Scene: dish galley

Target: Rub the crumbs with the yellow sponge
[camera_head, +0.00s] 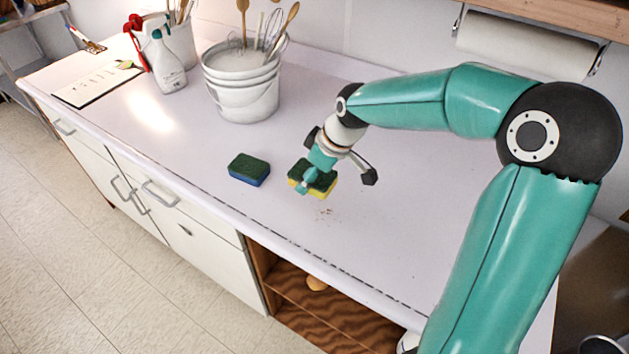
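The yellow sponge (322,191), with a dark green top, lies on the white counter near the middle of the view. A small patch of brown crumbs (326,211) lies on the counter just in front of it. My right gripper (339,181) reaches in from the right and is over the sponge with its fingers spread. One finger hides part of the sponge; the other is apart from it on the right. Whether the near finger touches the sponge cannot be told. My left gripper is not in view.
A blue sponge (249,175) with a green top lies to the left. A white bucket (241,88) of utensils, a spray bottle (167,66) and a notepad (97,86) stand or lie farther back. The counter's front edge runs close before the crumbs. The counter right of the gripper is clear.

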